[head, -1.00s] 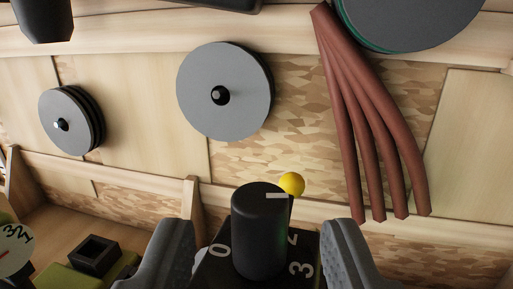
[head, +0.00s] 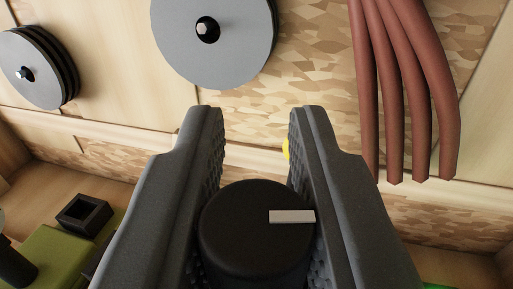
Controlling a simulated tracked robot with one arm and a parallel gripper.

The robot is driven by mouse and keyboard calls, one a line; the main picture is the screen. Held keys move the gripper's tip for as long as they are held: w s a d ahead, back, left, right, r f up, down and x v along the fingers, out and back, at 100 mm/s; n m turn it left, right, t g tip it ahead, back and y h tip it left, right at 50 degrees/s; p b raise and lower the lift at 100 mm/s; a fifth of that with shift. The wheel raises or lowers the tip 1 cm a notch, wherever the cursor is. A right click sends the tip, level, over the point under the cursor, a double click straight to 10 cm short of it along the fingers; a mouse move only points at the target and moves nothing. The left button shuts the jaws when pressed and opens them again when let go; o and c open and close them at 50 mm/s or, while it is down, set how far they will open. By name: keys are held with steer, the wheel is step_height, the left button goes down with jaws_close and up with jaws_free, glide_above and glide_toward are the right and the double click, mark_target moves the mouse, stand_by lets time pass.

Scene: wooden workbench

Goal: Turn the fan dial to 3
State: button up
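The fan dial (head: 250,240) is a black round knob with a white mark on its top. The mark (head: 292,217) points to the right in the picture. My gripper (head: 256,115) has one dark grey finger on each side of the knob. The inner faces of both fingers appear to press against its sides. The number plate under the knob is hidden now, so I cannot read which number the mark faces. The fan itself cannot be made out.
Grey discs hang on the wooden wall, one large (head: 235,55) and a smaller stack (head: 22,72) at left. Several reddish-brown strips (head: 405,90) hang at right. A yellow ball (head: 286,149) is partly hidden behind the right finger. A green block (head: 55,252) lies at lower left.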

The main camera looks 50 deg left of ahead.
jaws_close()
steer(key=m+t+h+b, duration=0.1)
steer(key=b, duration=0.3)
steer(key=m+t+h+b, duration=0.1)
steer(key=b, duration=0.2)
steer(key=m+t+h+b, duration=0.1)
steer(key=b, duration=0.3)
steer(key=shift+w+d+f+h+b, duration=0.2)
steer(key=shift+f+h+b, duration=0.1)
steer(key=shift+h, duration=0.1)
steer(key=shift+r+b, duration=0.25)
steer(key=shift+b, duration=0.35)
steer(key=shift+r, duration=0.1)
steer(key=o, duration=0.8)
jaws_free()
steer(key=shift+s, duration=0.1)
steer(key=b+v, duration=0.1)
steer(key=v, duration=1.2)
steer(key=shift+s+f, duration=0.25)
steer(key=shift+s, duration=0.15)
